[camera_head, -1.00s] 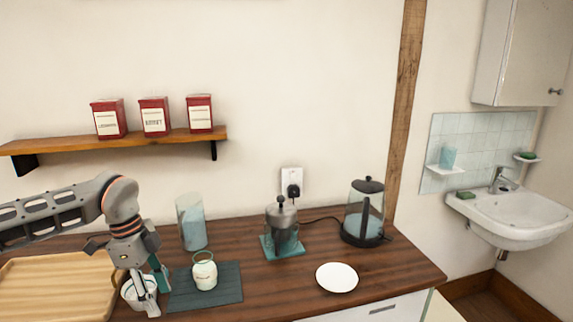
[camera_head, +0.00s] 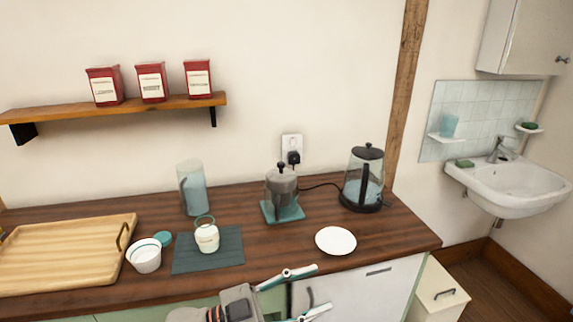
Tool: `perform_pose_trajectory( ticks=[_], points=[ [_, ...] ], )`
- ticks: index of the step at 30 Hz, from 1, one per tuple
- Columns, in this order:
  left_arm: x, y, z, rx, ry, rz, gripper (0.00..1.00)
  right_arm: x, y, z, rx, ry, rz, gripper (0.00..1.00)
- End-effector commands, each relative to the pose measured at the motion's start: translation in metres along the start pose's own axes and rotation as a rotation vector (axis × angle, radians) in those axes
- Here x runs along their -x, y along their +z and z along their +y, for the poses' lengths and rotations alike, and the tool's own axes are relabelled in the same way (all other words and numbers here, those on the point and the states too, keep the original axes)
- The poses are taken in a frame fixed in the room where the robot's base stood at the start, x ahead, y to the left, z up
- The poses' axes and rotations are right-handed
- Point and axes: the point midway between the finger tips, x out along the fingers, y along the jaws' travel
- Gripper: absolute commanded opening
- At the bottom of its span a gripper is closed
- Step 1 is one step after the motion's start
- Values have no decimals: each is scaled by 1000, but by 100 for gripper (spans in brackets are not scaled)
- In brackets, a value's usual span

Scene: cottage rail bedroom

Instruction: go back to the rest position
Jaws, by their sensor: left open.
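My left gripper (camera_head: 308,292) is low in the head view, in front of the counter's front edge. Its two fingers are spread apart and point right, with nothing between them. The forearm runs off the bottom of the picture. My right gripper is not in view.
The dark wooden counter (camera_head: 395,240) holds a wooden tray (camera_head: 60,255), a white bowl (camera_head: 144,258), a teal round piece (camera_head: 163,239), a jar (camera_head: 207,238) on a dark mat (camera_head: 190,262), a tall container (camera_head: 191,190), a French press (camera_head: 281,187), a white plate (camera_head: 335,241) and a kettle (camera_head: 363,182).

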Motion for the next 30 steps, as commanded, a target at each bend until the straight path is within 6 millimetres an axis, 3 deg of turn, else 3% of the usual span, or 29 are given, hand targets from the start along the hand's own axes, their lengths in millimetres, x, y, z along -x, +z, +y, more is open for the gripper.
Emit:
perform_pose_trajectory(
  ticks=[5,11,14,18,21,25,30],
  points=[
    [34,30,-20,56,-328,-62,44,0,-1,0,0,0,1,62],
    [110,92,-19,137,-631,-279,44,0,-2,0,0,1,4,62],
    [159,127,1,193,-745,-430,44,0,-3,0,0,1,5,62],
    [231,170,47,279,-844,-660,44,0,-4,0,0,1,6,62],
    [273,189,84,334,-872,-798,44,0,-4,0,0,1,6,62],
    [310,202,120,385,-880,-922,44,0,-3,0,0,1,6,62],
    [329,206,142,415,-878,-987,44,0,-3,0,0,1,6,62]
  ],
)
